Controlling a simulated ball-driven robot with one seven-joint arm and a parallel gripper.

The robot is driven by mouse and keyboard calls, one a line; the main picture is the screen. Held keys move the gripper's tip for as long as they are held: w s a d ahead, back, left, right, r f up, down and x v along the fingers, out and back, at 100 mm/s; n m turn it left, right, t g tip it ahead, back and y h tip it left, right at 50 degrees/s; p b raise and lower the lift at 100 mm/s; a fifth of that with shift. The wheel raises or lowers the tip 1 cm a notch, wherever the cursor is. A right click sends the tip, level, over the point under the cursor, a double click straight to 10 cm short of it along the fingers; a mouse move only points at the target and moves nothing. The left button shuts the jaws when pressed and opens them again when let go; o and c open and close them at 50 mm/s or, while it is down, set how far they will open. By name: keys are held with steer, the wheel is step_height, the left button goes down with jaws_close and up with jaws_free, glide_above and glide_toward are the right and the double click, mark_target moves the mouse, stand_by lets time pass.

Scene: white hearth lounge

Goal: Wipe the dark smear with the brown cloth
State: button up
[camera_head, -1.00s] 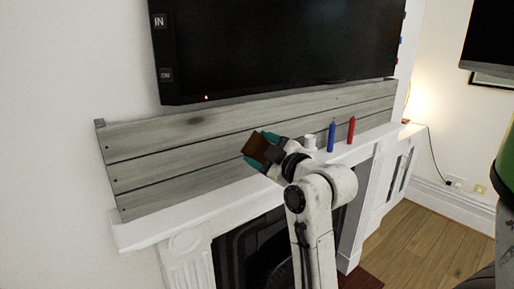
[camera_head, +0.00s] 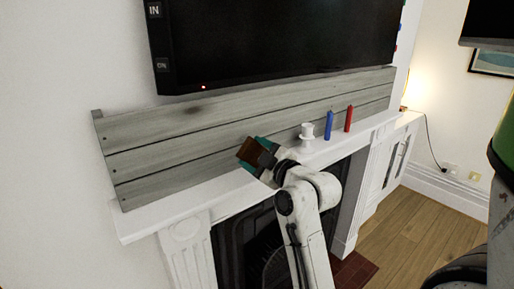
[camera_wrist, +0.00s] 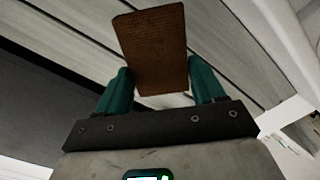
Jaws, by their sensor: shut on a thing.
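My gripper (camera_head: 258,154) has teal fingers and is shut on the brown cloth (camera_head: 251,150), in front of the grey planks above the mantel. In the wrist view the cloth (camera_wrist: 155,45) stands out flat and stiff beyond the fingers (camera_wrist: 161,86). I cannot tell whether the cloth touches the planks. A small dark spot, likely the dark smear (camera_head: 193,109), shows on the top grey plank in the head view, up and left of my gripper. I cannot make it out in the wrist view.
The white mantel shelf (camera_head: 165,217) runs below the grey plank panel (camera_head: 150,158). On it, right of my gripper, stand a white candle holder (camera_head: 307,137), a blue candle (camera_head: 329,125) and a red candle (camera_head: 348,119). A black television (camera_head: 270,45) hangs above. The shelf's left part is clear.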

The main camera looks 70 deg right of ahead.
mark_target(244, 137)
steer(key=shift+x, duration=2.6)
steer(key=shift+x, duration=0.95)
steer(key=shift+s+d+b, duration=0.35)
steer(key=shift+s+d, duration=0.2)
steer(key=shift+d, duration=0.25)
steer(key=shift+s+d+b, duration=0.35)
steer(key=shift+s+d, duration=0.15)
steer(key=shift+d, duration=0.3)
steer(key=shift+w, duration=0.1)
